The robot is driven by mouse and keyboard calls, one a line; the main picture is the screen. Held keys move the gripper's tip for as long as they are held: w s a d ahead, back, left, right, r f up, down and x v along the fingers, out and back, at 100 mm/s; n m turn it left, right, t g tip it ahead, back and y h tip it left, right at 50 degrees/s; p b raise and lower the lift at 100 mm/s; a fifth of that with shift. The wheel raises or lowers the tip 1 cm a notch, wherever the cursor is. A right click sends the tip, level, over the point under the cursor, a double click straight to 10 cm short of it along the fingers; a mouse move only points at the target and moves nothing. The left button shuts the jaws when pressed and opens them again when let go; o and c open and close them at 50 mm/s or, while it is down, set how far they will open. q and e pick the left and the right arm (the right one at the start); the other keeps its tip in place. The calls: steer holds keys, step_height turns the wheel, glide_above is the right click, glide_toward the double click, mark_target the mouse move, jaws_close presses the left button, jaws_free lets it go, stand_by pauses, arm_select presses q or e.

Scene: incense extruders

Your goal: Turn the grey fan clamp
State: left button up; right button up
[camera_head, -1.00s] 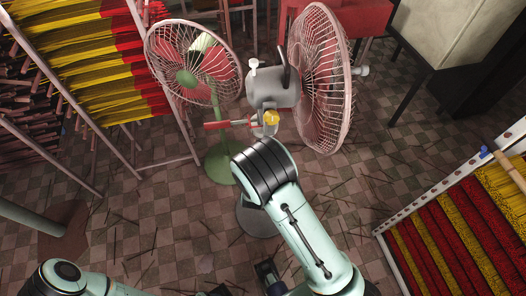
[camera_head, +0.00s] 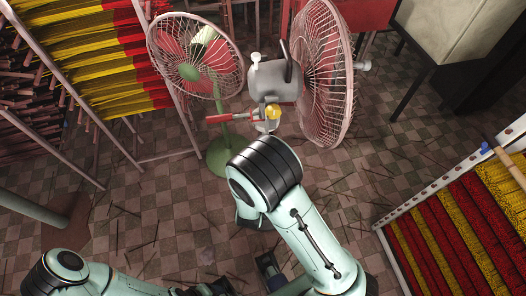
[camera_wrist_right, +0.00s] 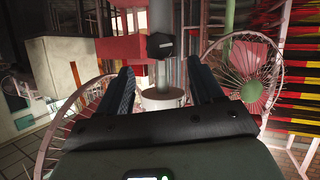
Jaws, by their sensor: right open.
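The grey fan (camera_head: 275,82) stands at upper middle in the head view, its cage facing right. A yellow knob (camera_head: 272,111) and a red handle (camera_head: 219,118) show below its motor. In the right wrist view, a grey pole (camera_wrist_right: 161,75) carries a black, many-sided clamp knob (camera_wrist_right: 160,46). My right gripper (camera_wrist_right: 160,88) is open, its dark fingers apart to either side of the pole's line, and holds nothing. In the head view its fingers are hidden behind my right wrist. My left arm is at lower left; its gripper's state is unclear.
A green fan (camera_head: 190,72) stands left of the grey fan and also shows in the wrist view (camera_wrist_right: 247,72). Incense racks stand at left (camera_head: 110,62) and lower right (camera_head: 455,215). A red table (camera_head: 362,15) is behind. The tiled floor between holds scattered sticks.

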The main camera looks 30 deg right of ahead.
steer(key=shift+v, duration=2.3)
